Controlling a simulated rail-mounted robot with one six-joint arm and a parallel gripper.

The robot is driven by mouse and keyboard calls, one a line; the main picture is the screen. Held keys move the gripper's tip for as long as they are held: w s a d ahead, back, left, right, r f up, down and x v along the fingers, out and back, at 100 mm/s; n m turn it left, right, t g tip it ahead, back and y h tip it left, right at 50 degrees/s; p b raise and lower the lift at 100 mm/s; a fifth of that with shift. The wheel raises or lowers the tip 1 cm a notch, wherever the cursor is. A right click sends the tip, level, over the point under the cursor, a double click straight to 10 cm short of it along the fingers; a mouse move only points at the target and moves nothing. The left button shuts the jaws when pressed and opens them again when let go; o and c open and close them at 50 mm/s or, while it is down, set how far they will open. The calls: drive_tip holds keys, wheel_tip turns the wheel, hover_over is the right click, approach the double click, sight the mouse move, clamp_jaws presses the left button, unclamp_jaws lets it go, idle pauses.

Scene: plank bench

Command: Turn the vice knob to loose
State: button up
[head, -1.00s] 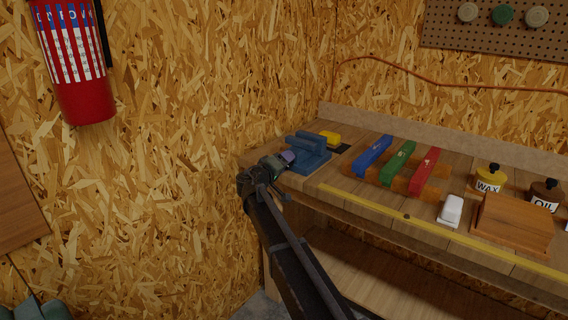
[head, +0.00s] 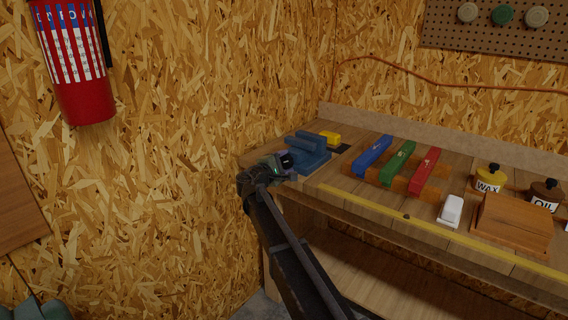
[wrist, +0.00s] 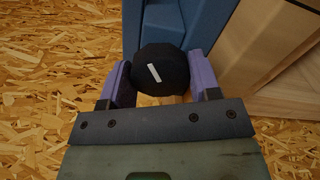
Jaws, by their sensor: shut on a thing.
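The blue vice (head: 308,150) sits at the left end of the bench, and its blue body also fills the top of the wrist view (wrist: 165,20). Its round black knob (wrist: 160,72) carries a white line mark, which leans from upper left to lower right. My gripper (wrist: 160,80) has its purple fingers on the left and right sides of the knob and is shut on it. In the head view my gripper (head: 280,163) is at the front of the vice, where it hides most of the knob.
A yellow block (head: 330,138) lies behind the vice. Blue (head: 372,156), green (head: 397,163) and red (head: 424,171) bars rest to its right. Further right are a white object (head: 450,210), a wooden box (head: 513,222), and wax (head: 489,179) and oil (head: 545,194) containers.

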drive_tip(key=n, duration=0.4)
drive_tip(key=shift+n, duration=0.3)
drive_tip(key=n, duration=0.3)
drive_tip(key=shift+n, duration=0.3)
drive_tip(key=n, duration=0.4)
drive_tip(key=shift+n, duration=0.3)
drive_tip(key=n, duration=0.3)
drive_tip(key=shift+n, duration=0.3)
drive_tip(key=n, duration=1.3)
drive_tip(key=shift+n, duration=0.3)
